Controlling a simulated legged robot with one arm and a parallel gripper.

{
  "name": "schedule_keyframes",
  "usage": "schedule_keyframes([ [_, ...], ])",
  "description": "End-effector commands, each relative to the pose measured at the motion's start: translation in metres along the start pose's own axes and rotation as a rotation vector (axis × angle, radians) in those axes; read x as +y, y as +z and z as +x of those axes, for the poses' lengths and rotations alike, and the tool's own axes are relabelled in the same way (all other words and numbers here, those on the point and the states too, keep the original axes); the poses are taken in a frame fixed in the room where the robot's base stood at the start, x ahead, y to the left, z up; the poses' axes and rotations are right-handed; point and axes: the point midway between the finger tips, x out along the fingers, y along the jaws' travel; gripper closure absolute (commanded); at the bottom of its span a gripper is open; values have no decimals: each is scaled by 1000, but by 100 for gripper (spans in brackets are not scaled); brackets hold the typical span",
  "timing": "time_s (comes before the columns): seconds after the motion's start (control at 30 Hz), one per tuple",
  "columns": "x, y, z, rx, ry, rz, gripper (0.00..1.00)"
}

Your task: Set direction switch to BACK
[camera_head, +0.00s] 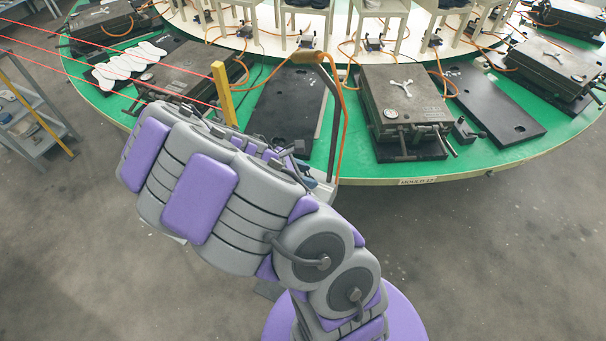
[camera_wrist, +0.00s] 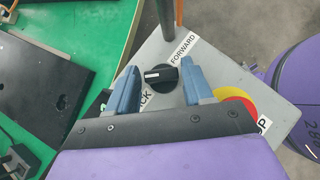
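The direction switch (camera_wrist: 160,77) is a black rotary knob on a grey control panel (camera_wrist: 215,65) in the wrist view. Its white mark points left in the picture. A FORWARD label (camera_wrist: 184,46) is above right of the knob. A partly hidden label ending in "CK" (camera_wrist: 144,101) is below left. My gripper (camera_wrist: 158,68) is open, with one blue finger on each side of the knob. Gaps show between the fingers and the knob; whether the fingers are down at its height is unclear. In the head view my arm hides the gripper and knob.
A red and yellow stop button (camera_wrist: 238,104) sits close to the right finger. A post (camera_wrist: 178,14) rises behind the knob. The green carousel table (camera_head: 345,158) carries moulds (camera_head: 405,95), black plates (camera_head: 288,105) and orange hoses. A yellow post (camera_head: 223,92) stands near my arm.

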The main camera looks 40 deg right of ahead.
Motion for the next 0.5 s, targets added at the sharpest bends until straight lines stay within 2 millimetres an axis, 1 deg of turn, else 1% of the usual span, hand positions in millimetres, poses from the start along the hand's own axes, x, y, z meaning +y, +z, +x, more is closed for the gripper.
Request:
schedule_keyframes([
  [0.03, 0, 0, 0, 0, 0, 0, 44],
  [0.13, 0, -1, -1, 0, 0, 1, 35],
  [0.37, -1, -2, -2, 0, 0, 2, 34],
  [0.5, 0, -2, -10, 1, 3, 2, 34],
])
